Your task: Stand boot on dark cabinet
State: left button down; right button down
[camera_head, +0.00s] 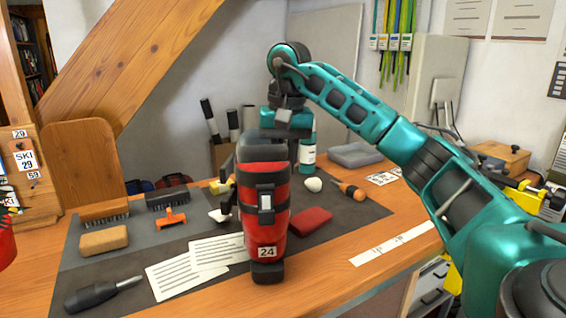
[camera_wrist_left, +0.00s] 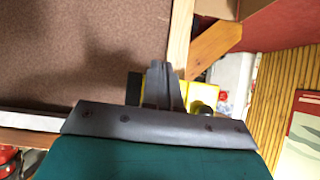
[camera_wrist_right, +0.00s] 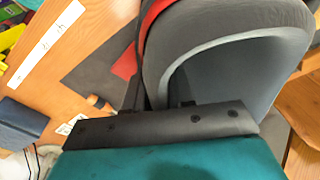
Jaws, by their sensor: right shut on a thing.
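The boot (camera_head: 278,215) is red and black with a tag marked 24. It is upright in the middle of the head view, at the bench's front part. I cannot tell whether its sole touches the bench. My right gripper (camera_head: 287,122) is above it, shut on its top edge. In the right wrist view the boot's grey cuff (camera_wrist_right: 220,50) fills the upper right, and the fingertips are mostly hidden. My left gripper (camera_wrist_left: 165,85) shows only in its wrist view, with its fingers together and nothing seen between them. I cannot make out the dark cabinet.
A dark mat (camera_head: 330,228) on the wooden bench holds brushes, a screwdriver (camera_head: 103,293), papers (camera_head: 190,270), a red block (camera_head: 310,221) and an orange-handled tool (camera_head: 350,190). A wooden post (camera_head: 130,60) slants at the left.

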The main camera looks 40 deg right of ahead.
jog(key=shift+f, duration=0.1)
dwell(0.3)
jog(key=c, duration=1.4)
grip_release()
jog(key=shift+f, duration=0.2)
jog(key=o, duration=0.4)
jog(key=shift+o, duration=0.2)
jog(key=shift+r, duration=0.1)
jog(key=shift+s+a+r, duration=0.1)
jog(key=shift+s+r, duration=0.1)
jog(key=shift+r, duration=1.8)
jog(key=shift+s+d+r, duration=0.1)
jog(key=shift+s+r, duration=0.1)
jog(key=shift+r, duration=1.85)
jog(key=shift+s+a+r, duration=0.1)
jog(key=shift+s+r, duration=0.1)
jog(key=shift+r, duration=1.8)
